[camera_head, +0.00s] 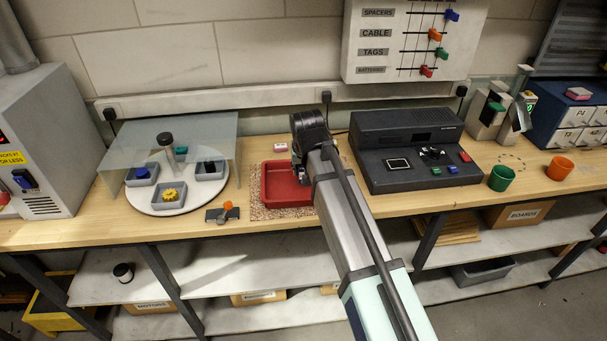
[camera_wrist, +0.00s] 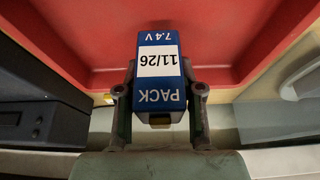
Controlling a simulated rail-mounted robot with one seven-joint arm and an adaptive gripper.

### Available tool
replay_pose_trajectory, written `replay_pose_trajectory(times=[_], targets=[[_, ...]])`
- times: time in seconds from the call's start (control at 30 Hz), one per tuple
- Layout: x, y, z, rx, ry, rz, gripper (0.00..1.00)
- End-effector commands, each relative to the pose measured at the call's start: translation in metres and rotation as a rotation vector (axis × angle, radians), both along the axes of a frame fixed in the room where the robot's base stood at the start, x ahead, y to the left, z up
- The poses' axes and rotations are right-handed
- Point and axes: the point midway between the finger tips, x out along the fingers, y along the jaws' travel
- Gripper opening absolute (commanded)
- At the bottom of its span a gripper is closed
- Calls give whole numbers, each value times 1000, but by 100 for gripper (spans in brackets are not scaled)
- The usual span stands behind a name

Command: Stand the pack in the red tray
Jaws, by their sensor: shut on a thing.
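The pack (camera_wrist: 160,72) is a blue block with a white label reading "PACK", "11/26" and "7.4 V". In the wrist view it sits between both fingers of my gripper (camera_wrist: 159,92), which is shut on it. The red tray (camera_wrist: 65,60) fills the upper part of that view, beyond the pack. I cannot tell whether the pack touches it. In the head view the red tray (camera_head: 284,201) lies on a speckled mat on the bench. My gripper (camera_head: 299,165) is at its right rear side, mostly hidden by my arm, and the pack is hidden there.
A black console (camera_head: 400,178) stands just right of the tray. A round white turntable (camera_head: 205,197) with grey bins is at the left, partly under a clear panel. A small pink-and-white block (camera_head: 281,147) lies behind the tray. Green (camera_head: 501,178) and orange (camera_head: 560,168) cups stand at right.

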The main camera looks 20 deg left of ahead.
Motion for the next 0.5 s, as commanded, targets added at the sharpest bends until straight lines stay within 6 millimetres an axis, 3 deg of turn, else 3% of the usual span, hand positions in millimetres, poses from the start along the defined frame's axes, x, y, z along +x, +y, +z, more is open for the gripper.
replay_pose_trajectory(times=[0.2, 0.5], targets=[[0, 0, -25, 0, 0, 0, 0], [0, 0, -27, 0, 0, 0, 0]])
